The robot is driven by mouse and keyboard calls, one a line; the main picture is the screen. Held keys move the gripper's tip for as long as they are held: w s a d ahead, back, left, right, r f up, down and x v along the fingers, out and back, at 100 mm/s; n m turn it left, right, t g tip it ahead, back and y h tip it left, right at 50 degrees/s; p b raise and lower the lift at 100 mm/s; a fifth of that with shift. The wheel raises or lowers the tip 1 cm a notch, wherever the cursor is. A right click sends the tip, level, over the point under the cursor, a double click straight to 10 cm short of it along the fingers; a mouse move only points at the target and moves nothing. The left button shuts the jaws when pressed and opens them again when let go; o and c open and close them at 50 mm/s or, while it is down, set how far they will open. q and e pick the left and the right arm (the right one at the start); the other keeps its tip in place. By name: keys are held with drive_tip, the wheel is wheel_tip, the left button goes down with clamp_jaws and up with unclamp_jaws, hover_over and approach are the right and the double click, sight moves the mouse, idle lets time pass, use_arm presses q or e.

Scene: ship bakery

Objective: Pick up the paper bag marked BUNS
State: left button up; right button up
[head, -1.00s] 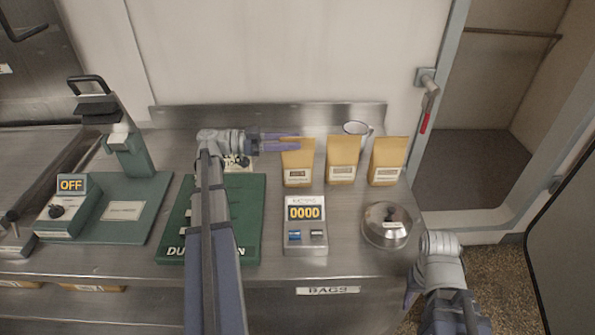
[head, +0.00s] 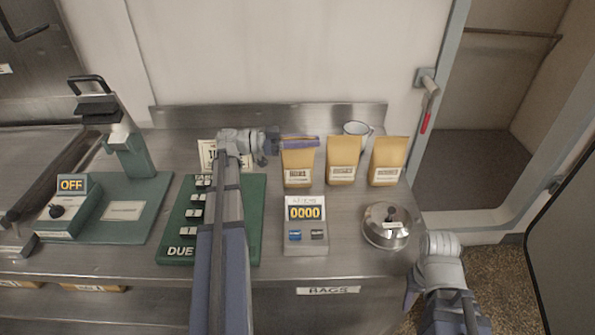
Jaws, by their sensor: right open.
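Three tan paper bags stand in a row at the back of the steel counter: a left bag (head: 297,164), a middle bag (head: 344,160) and a right bag (head: 388,161). Each has a pale label; the print is too small to read surely, so I cannot tell which is marked BUNS. My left gripper (head: 301,143) reaches in from the left, its purple fingers across the top of the left bag. Whether they are closed on it is unclear. My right gripper (head: 411,288) is open and empty, low beside the counter's front right edge.
A device reading 0000 (head: 306,240) stands before the bags, with a domed metal lid (head: 387,236) to its right. A white mug (head: 356,129) is behind them. A green board (head: 252,205) lies under my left arm. A green press (head: 130,215) stands at left.

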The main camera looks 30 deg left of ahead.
use_arm(q)
clamp_jaws()
idle(0.6)
drive_tip(key=shift+r, duration=0.15)
idle(0.5)
